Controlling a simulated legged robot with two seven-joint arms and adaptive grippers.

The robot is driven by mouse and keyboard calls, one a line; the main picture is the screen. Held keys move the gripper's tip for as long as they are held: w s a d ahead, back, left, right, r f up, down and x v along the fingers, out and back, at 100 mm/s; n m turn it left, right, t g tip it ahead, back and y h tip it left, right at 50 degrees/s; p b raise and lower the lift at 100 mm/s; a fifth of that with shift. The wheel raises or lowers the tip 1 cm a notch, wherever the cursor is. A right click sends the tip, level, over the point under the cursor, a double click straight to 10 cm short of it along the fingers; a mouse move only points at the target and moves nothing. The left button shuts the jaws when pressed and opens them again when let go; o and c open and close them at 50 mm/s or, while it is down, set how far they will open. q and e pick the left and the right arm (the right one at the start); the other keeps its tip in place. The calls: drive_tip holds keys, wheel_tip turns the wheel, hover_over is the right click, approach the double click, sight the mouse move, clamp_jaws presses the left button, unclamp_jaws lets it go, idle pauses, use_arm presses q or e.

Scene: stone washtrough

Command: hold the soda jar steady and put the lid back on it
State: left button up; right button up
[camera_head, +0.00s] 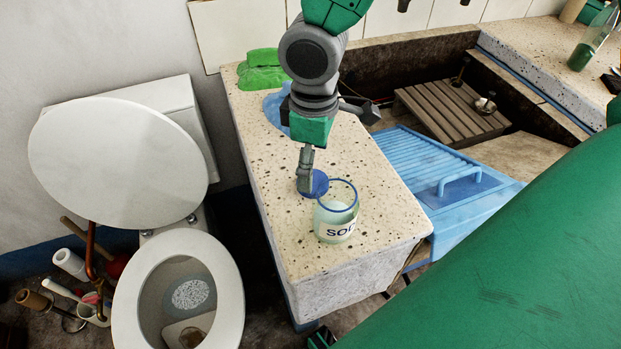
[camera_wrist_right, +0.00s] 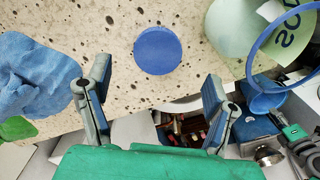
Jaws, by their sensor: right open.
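The soda jar (camera_head: 334,229) stands upright and open on the speckled stone top, near its front end. It is pale green glass with a blue rim, a label and whitish contents. It also shows at the upper right of the wrist view (camera_wrist_right: 232,28). The round blue lid (camera_head: 321,184) lies flat on the stone just behind the jar, apart from it. In the wrist view the lid (camera_wrist_right: 157,50) lies beyond the gap between my right fingers. My right gripper (camera_wrist_right: 157,82) is open and empty above the stone. Green and grey parts (camera_wrist_right: 300,145), perhaps my left gripper, show only partly.
A blue cloth (camera_head: 273,104) and green cloths (camera_head: 262,70) lie at the back of the stone top (camera_head: 270,215). A toilet (camera_head: 178,285) stands left. A blue washboard (camera_head: 425,165) lies right, beside a wooden slatted board (camera_head: 440,110). A green bottle (camera_head: 590,45) stands far right.

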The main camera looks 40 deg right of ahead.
drive_tip(key=shift+f, duration=0.1)
wheel_tip(320, 180, down, 5)
drive_tip(key=shift+w+d+f+b, duration=0.1)
drive_tip(key=shift+w+b, duration=0.05)
drive_tip(key=shift+b, duration=0.8)
drive_tip(key=c, duration=0.8)
